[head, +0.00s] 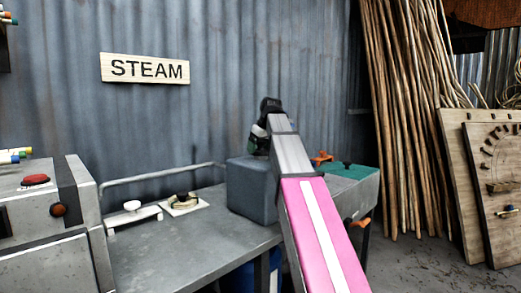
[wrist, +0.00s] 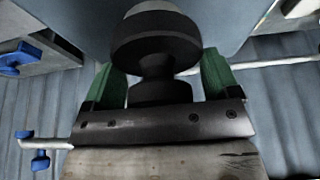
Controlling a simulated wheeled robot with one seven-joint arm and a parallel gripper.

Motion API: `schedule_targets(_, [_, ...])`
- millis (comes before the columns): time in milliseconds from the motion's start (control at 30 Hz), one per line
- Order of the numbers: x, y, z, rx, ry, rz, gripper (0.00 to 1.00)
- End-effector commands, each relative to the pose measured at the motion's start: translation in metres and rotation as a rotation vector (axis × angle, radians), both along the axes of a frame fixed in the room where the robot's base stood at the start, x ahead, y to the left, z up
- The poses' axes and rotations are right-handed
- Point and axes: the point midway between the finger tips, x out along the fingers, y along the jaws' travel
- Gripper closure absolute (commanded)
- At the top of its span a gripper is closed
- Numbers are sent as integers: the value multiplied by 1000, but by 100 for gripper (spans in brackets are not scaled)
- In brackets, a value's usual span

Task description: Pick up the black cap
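In the wrist view a round black cap-like piece (wrist: 156,42) with a wide disc and a narrower neck shows between the two green fingers of my gripper (wrist: 160,75). The fingers stand apart on either side. Light background shows between the neck and the right finger, but whether the fingers press on the disc's rim is unclear. In the head view my gripper (head: 256,142) is above and behind the grey block (head: 252,188), and its fingertips are partly hidden. Another dark cap (head: 183,196) sits on a small pale plate on the bench.
The grey bench (head: 190,250) has a rail (head: 160,174) along its back. A white-topped fixture (head: 132,207) is beside the plate. A grey machine with a red button (head: 36,180) stands left. A green-topped surface (head: 348,172) with orange clamps lies right. The front of the bench is clear.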

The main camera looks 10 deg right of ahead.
Motion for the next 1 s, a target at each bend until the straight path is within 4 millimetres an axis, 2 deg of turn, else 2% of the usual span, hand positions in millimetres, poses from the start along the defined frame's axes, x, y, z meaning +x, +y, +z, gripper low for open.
schedule_targets(433, [0, 0, 5, 0, 0, 0, 42])
schedule_targets(567, [1, 0, 18, 0, 0, 0, 42])
schedule_targets(700, [2, 0, 42, -1, -2, 1, 42])
schedule_targets(1000, [-25, 53, 76, 0, -1, 4, 42])
